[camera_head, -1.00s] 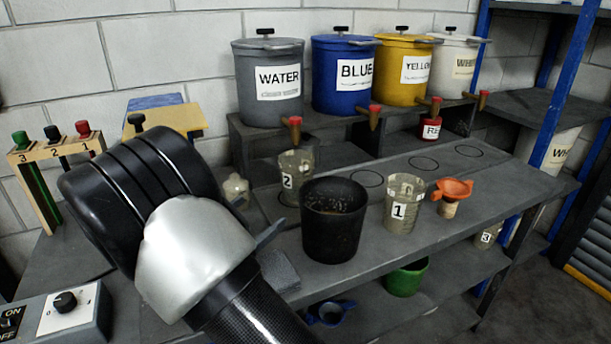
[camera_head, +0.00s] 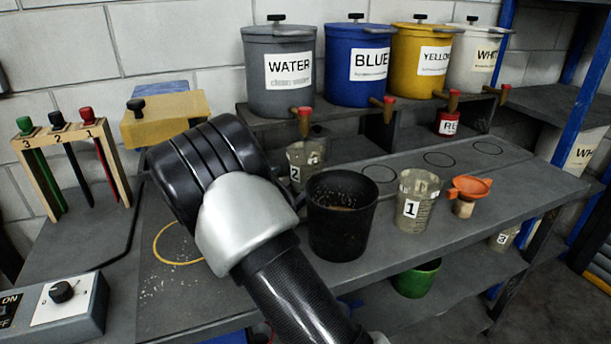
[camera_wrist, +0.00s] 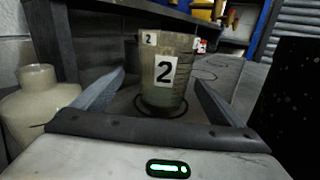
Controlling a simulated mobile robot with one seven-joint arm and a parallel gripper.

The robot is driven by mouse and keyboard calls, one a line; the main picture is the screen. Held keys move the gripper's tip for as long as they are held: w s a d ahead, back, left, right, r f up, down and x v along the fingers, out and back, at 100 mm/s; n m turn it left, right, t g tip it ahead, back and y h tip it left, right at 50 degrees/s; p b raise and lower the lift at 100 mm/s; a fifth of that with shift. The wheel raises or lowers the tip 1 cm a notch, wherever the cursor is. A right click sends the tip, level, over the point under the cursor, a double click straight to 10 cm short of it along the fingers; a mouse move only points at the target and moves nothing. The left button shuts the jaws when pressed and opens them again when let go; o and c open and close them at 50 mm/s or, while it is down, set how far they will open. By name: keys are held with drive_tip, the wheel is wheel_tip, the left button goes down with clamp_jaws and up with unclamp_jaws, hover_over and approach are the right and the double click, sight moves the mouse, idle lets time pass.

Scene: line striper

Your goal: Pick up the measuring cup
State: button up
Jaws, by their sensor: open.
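A translucent measuring cup labelled 2 (camera_head: 300,167) stands upright under the water tap, partly hidden behind the black bucket in the head view. In the wrist view the cup labelled 2 (camera_wrist: 165,92) stands straight ahead, framed by the two fingers. My gripper (camera_wrist: 160,95) is open, with one finger at each side of the cup; I cannot tell whether they touch it. Another measuring cup, labelled 1 (camera_head: 414,199), stands right of the bucket. In the head view my arm hides the fingers.
The black bucket (camera_head: 341,218) stands close to the right of my gripper. A pale jar (camera_wrist: 38,105) is close at left in the wrist view. Water (camera_head: 281,70), blue, yellow and white containers line the raised shelf (camera_head: 262,119) behind. An orange funnel (camera_head: 470,187) is further right.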

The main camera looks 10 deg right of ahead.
drive_tip(key=shift+s+d+b+x, duration=0.15)
drive_tip(key=shift+b+x, duration=0.1)
drive_tip(key=shift+x, duration=1.15)
drive_tip(key=shift+s+d+b+x, duration=0.1)
drive_tip(key=shift+b+x, duration=0.1)
drive_tip(key=shift+x, duration=1.2)
drive_tip(key=shift+r, duration=0.1)
drive_tip(key=c, duration=1.2)
drive_tip(key=shift+c, duration=0.2)
drive_tip(key=shift+r, duration=0.15)
